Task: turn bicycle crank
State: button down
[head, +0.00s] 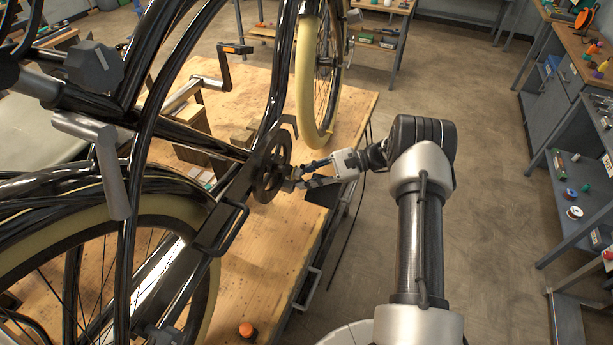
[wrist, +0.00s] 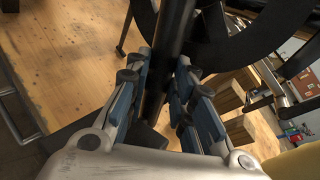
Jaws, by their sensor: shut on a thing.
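The trike's black chainring (head: 271,168) is on the near side of the frame, above the wooden platform. My gripper (head: 296,179) is right beside it, reaching in from the right. In the wrist view my gripper (wrist: 163,92) has its blue-padded fingers on both sides of a dark bar, which looks like the crank arm (wrist: 174,35). The bar runs up past the dark ring. The fingers are shut on it, and they partly hide it. In the head view the crank arm is hard to tell apart from the gripper and chainring.
The trike stands on a wooden platform (head: 265,248). A pedal with an orange reflector (head: 236,49) is on the far side. The cream-tyred front wheel (head: 310,75) is behind my gripper. Wooden blocks (head: 196,128) lie on the platform. Open floor is to the right.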

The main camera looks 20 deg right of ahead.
jog(key=shift+f, duration=0.1)
dwell(0.3)
jog(key=c, duration=1.4)
grip_release()
jog(key=v, duration=1.2)
jog(key=shift+s, duration=0.1)
